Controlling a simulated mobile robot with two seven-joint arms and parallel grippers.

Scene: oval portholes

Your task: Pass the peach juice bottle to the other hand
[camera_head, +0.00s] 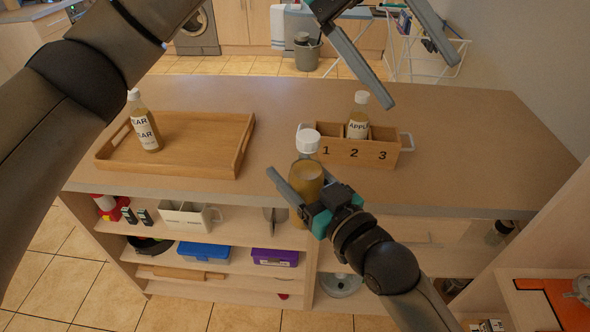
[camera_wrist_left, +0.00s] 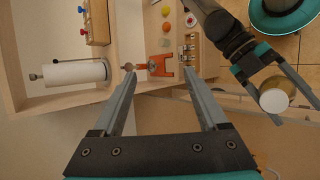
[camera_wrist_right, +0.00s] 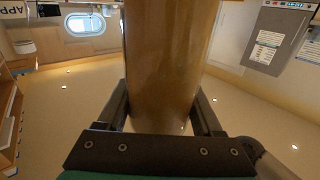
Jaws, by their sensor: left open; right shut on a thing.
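A bottle of amber juice with a white cap (camera_head: 306,178) is held upright in my right gripper (camera_head: 298,182), in front of the counter's front edge. No label shows on it, so I cannot read its flavour. In the right wrist view the bottle's body (camera_wrist_right: 170,60) fills the space between the fingers. In the left wrist view its white cap (camera_wrist_left: 274,101) shows at the right, between the right gripper's fingers. My left gripper (camera_head: 422,84) is open and empty, high over the right part of the counter and apart from the bottle; its spread fingers show in the left wrist view (camera_wrist_left: 159,74).
A pear bottle (camera_head: 146,126) stands on a wooden tray (camera_head: 215,121) at the left. An apple bottle (camera_head: 358,122) stands in the middle compartment of a numbered wooden caddy (camera_head: 384,157). Shelves below hold a blue box (camera_head: 204,251) and a purple box (camera_head: 275,257).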

